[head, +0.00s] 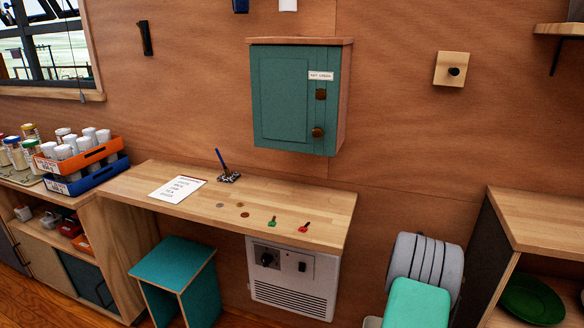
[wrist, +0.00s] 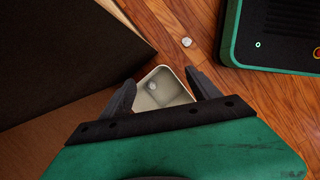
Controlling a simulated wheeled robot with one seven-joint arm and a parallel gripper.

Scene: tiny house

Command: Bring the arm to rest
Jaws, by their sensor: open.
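My gripper (wrist: 160,76) shows in the wrist view, with its two dark fingers spread apart and nothing gripped between them. It points down toward the wooden floor. A cream, open-topped container (wrist: 150,101) appears between and beyond the fingertips, with a small pale round thing inside it. The gripper's fingers are not visible in the head view.
A wooden desk (head: 145,183) holds a paper, a pen on a stand, coins and two small keys. A teal stool (head: 172,262) and a white heater (head: 293,280) stand below. A teal cabinet (head: 282,100) hangs above. A wooden-topped shelf unit (head: 545,218) stands right.

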